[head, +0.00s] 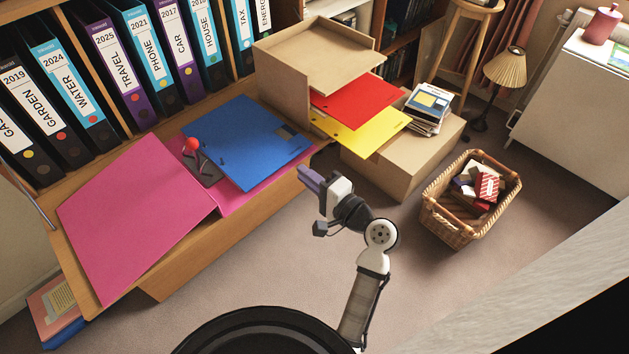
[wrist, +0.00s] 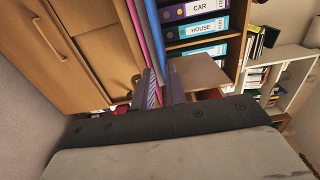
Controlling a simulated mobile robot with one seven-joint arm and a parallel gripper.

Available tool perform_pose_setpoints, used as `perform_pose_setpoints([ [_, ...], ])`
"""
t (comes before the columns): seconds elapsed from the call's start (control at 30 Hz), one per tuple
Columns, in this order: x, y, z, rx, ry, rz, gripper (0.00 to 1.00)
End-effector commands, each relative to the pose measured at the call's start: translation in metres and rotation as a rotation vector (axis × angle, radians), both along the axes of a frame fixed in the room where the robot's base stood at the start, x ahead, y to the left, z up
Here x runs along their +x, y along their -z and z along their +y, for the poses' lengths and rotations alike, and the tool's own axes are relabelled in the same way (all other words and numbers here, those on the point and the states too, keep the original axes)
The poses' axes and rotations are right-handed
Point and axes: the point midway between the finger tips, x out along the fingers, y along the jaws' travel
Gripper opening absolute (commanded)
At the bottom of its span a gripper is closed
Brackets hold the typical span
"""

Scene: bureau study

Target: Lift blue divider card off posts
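The blue divider card (head: 245,140) lies flat over the right side of an open pink binder (head: 135,215) on the desk. A small ring mechanism with a red ball lever (head: 192,144) stands at the card's left edge. The card hides most of what is under it, and I cannot make out how it sits on the posts. My gripper (head: 310,182) is off the desk's front edge, near the card's right end. In the wrist view its fingers (wrist: 164,85) are a little apart with nothing held. The card shows there edge-on as a blue strip (wrist: 155,38) ahead of the fingers.
Labelled binders (head: 108,50) stand along the back. A wooden tray unit (head: 283,85) with red (head: 345,100) and yellow (head: 362,130) sheets sticking out stands right of the card. A cardboard box (head: 395,165) and a wicker basket (head: 450,215) are on the floor to the right.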

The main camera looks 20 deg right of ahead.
Motion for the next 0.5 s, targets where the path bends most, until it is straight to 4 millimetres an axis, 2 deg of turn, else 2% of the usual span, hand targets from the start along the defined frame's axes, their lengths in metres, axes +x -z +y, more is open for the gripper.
perform_pose_setpoints([
  [0.5,0.035,0.000,0.013,0.001,-0.001,0.000,0.14],
])
